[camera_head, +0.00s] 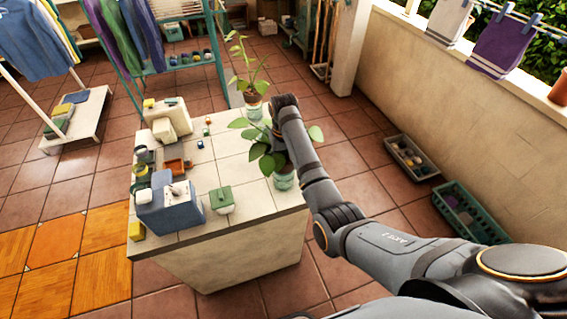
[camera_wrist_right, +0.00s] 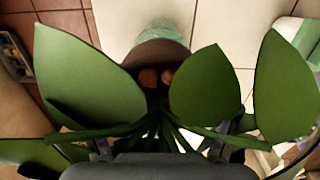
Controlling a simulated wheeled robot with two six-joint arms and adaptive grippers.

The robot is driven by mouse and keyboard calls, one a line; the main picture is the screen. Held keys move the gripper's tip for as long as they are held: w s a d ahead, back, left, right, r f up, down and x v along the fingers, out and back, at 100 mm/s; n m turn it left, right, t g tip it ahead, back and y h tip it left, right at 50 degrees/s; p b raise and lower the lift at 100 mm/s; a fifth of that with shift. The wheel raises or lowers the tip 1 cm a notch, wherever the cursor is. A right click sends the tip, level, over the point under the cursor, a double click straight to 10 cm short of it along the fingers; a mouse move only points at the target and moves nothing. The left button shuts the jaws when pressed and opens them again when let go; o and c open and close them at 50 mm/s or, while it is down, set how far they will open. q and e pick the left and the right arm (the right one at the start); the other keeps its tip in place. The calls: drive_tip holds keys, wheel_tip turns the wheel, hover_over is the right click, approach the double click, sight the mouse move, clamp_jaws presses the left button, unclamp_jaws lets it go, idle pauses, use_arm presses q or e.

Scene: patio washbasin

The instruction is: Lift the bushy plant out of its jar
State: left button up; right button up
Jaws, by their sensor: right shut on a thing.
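The bushy plant (camera_head: 268,158) has broad green leaves and is at the right edge of the tiled counter. A greenish glass jar (camera_head: 284,181) is directly below its leaves. My left gripper is not in view.
A taller plant (camera_head: 250,72) in a brown pot stands behind, at the counter's far right corner. A blue box (camera_head: 170,207), a green-lidded pot (camera_head: 222,199) and small items occupy the counter's left. Crates (camera_head: 468,211) lie on the floor by the wall.

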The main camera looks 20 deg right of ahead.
sight(286, 159)
drive_tip(key=r, duration=0.2)
drive_tip(key=s+r, duration=0.1)
drive_tip(key=r, duration=0.1)
drive_tip(key=shift+s+d, duration=0.15)
drive_tip(key=s+d+r+p, duration=0.3)
drive_tip(key=s+r+p, duration=0.5)
drive_tip(key=s+p, duration=0.4)
drive_tip(key=shift+s+p, duration=0.2)
drive_tip(key=shift+p, duration=0.85)
